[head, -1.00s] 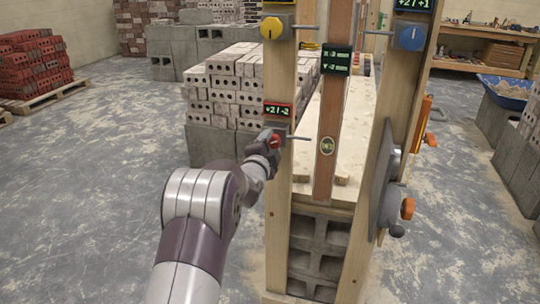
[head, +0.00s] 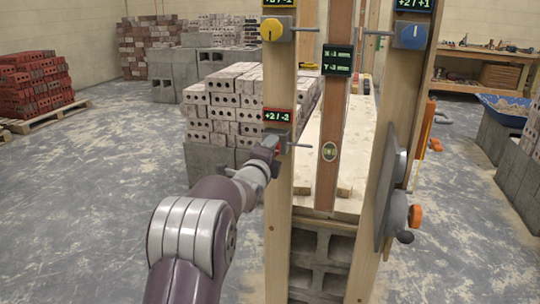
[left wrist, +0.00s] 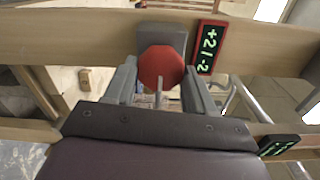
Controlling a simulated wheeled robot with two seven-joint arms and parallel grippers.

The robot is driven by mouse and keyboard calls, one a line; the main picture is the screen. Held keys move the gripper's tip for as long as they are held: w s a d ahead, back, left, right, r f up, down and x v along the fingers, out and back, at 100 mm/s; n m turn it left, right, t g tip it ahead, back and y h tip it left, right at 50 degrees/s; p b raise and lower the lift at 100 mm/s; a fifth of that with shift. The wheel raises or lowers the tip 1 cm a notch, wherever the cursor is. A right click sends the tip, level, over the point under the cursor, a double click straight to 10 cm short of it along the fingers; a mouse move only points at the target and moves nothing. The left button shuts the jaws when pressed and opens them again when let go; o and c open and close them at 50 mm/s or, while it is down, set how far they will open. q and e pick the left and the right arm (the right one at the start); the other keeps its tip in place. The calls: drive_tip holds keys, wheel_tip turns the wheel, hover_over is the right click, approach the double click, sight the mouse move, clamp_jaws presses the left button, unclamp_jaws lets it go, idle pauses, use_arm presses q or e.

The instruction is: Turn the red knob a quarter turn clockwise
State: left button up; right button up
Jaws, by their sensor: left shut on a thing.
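The red knob (left wrist: 161,66) is octagonal and sits on a grey block on a wooden post. In the left wrist view it lies between the two grey fingers of my left gripper (left wrist: 160,88), which is shut on it. In the head view my left gripper (head: 267,150) reaches the post from the left and hides most of the knob. A red-framed display (head: 278,116) reading +2 / -2 is just above the knob; it also shows in the left wrist view (left wrist: 208,48). My right gripper is not in view.
A yellow knob (head: 270,30) is higher on the same post, and a blue knob (head: 413,36) is on the right post (head: 375,200). A brown board (head: 329,110) with a green-framed display (head: 338,60) stands between them. Grey blocks and bricks (head: 225,100) are behind my arm.

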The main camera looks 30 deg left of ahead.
use_arm(q)
drive_tip(key=shift+f, duration=0.1)
drive_tip(key=o, duration=1)
drive_tip(key=shift+o, duration=0.2)
drive_tip(key=p+v, duration=0.1)
drive_tip(key=v, duration=1.1)
drive_tip(key=shift+s+d, duration=0.15)
drive_tip(key=shift+s, duration=0.2)
